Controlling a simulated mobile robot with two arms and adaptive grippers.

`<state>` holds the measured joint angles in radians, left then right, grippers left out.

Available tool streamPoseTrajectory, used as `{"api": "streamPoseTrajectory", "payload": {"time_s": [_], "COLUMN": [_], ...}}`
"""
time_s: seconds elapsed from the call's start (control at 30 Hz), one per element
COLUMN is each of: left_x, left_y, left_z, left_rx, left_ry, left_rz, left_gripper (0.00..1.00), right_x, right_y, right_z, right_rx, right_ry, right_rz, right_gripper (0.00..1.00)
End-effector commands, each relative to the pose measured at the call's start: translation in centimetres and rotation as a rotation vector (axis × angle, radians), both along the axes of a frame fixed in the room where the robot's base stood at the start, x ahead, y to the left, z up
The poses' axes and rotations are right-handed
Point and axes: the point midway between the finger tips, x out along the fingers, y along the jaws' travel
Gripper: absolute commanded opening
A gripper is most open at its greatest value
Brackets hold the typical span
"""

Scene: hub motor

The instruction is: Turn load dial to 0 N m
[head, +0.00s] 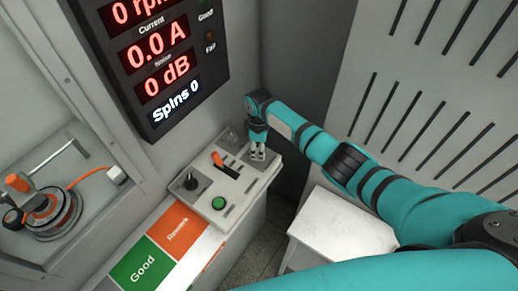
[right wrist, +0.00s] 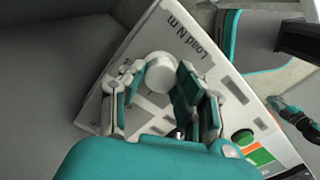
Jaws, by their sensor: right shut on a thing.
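In the head view my right gripper (head: 257,155) points down at the far end of the control panel (head: 236,186) and mostly hides the dial. The knob's pointer and set value cannot be read. My left gripper is not in view.
The panel also bears an orange-handled lever (head: 224,164), a black joystick-like knob (head: 190,181) and a green button (head: 218,203). A display (head: 160,60) above reads 0 rpm, 0.0 A, 0 dB, Spins 0. A motor fixture (head: 45,215) stands left; a white box (head: 340,235) stands right.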

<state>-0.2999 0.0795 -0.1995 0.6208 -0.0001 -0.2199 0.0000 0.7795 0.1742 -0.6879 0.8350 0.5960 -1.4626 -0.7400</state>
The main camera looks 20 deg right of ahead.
Motion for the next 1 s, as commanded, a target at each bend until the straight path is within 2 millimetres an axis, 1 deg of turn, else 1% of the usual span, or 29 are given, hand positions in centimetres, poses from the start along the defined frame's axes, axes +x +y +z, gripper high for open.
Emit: {"api": "streamPoseTrajectory", "payload": {"time_s": [0.1,0.3,0.83,0.87,1.0], "left_x": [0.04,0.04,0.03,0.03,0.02], "left_y": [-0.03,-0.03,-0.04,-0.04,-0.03], "left_z": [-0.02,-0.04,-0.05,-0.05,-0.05], "left_rx": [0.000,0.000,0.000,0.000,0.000], "left_ry": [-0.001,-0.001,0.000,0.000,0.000], "left_rz": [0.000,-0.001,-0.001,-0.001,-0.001], "left_gripper": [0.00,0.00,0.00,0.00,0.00], "right_x": [0.11,0.11,0.14,0.14,0.12], "right_y": [0.09,0.10,0.11,0.11,0.10], "right_z": [0.13,0.14,0.18,0.18,0.16], "right_rx": [0.001,0.002,0.002,0.002,0.002], "right_ry": [-0.003,-0.003,-0.004,-0.004,-0.003], "right_rz": [0.064,0.132,0.159,0.159,0.159], "right_gripper": [0.00,0.00,0.00,0.33,0.51]}}
